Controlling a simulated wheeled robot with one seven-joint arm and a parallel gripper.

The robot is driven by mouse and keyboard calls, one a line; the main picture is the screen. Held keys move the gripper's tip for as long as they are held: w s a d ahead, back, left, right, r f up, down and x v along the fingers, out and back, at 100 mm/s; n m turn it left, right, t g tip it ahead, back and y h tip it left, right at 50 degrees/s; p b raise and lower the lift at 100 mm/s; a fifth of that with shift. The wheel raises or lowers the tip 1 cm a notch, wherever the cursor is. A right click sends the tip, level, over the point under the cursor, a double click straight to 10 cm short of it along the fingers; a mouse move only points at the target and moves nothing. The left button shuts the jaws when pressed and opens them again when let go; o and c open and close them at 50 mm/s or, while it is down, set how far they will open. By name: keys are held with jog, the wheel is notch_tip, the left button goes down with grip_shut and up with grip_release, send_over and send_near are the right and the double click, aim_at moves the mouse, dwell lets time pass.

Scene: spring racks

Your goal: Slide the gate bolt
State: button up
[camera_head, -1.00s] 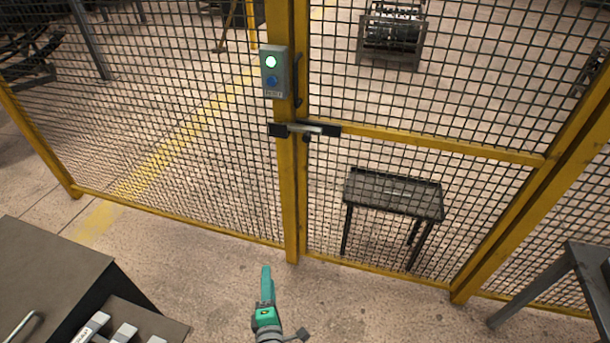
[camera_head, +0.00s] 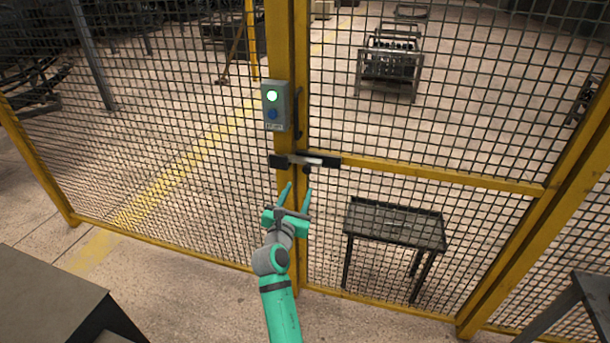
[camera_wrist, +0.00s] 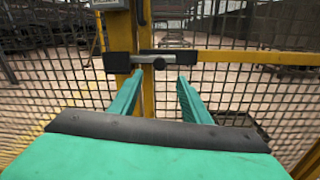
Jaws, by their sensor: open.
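The gate bolt (camera_head: 308,161) is a light metal bar with black end housings, lying level across the yellow post (camera_head: 286,225) and the gate frame. A dark knob sits just under it. In the wrist view the bolt (camera_wrist: 152,59) is straight ahead, beyond my fingertips. My gripper (camera_head: 297,188) is open and empty, with green fingers pointing up at the bolt from just below. In the wrist view the fingers of my gripper (camera_wrist: 160,78) stand apart on either side of the knob's line, not touching the bolt as far as I can tell.
A control box (camera_head: 275,105) with a lit green lamp and a blue button hangs on the post above the bolt. A dark handle (camera_head: 299,112) is beside it. The yellow gate rail (camera_head: 440,175) runs right. A cabinet (camera_head: 55,295) stands at lower left, a table (camera_head: 575,300) at lower right.

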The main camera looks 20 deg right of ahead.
aim_at(307, 171)
jog(key=x, duration=1)
jog(key=shift+w+d, duration=0.1)
jog(key=shift+d, duration=0.05)
grip_shut()
